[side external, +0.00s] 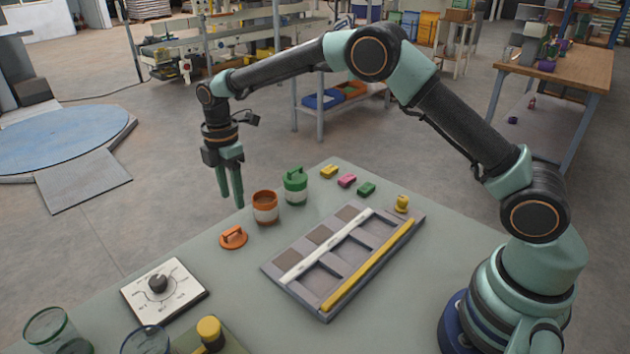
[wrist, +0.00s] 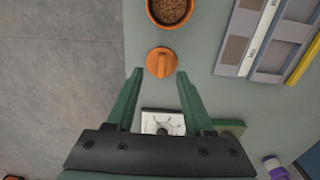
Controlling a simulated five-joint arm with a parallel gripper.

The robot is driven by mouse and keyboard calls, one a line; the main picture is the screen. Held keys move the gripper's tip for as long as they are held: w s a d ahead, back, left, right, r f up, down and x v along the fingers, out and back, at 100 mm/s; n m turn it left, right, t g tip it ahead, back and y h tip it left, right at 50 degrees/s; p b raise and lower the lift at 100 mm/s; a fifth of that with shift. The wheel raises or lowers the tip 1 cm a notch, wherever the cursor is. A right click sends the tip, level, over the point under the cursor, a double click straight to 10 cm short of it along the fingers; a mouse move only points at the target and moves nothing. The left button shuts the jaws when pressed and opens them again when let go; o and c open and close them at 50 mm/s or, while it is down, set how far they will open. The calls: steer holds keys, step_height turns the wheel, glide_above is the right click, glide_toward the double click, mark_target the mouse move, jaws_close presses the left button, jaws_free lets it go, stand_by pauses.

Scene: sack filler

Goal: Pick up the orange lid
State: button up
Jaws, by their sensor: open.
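The orange lid (side external: 233,237) lies flat on the grey-green table near its left edge, with a raised handle on top. In the wrist view the orange lid (wrist: 161,63) sits just beyond my fingertips, roughly centred between them. My gripper (side external: 231,200) points down above the table's left edge, open and empty. In the wrist view my gripper (wrist: 158,72) shows its two green fingers spread apart.
A green-lidded cup (side external: 295,186) stands behind the orange cup. A grey compartment tray (side external: 327,316) with a yellow bar lies to the right. A dial panel (side external: 163,291) and glasses (side external: 57,332) are at the front left. Small coloured blocks (side external: 347,181) lie at the back.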

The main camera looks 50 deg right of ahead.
mark_target(237, 227)
step_height(237, 227, down, 3)
steer(key=shift+s+a+f, duration=0.15)
steer(key=shift+f, duration=1.15)
steer(key=shift+s+a+f, duration=0.1)
steer(key=shift+f, duration=1.2)
steer(key=shift+c, duration=0.3)
jaws_close()
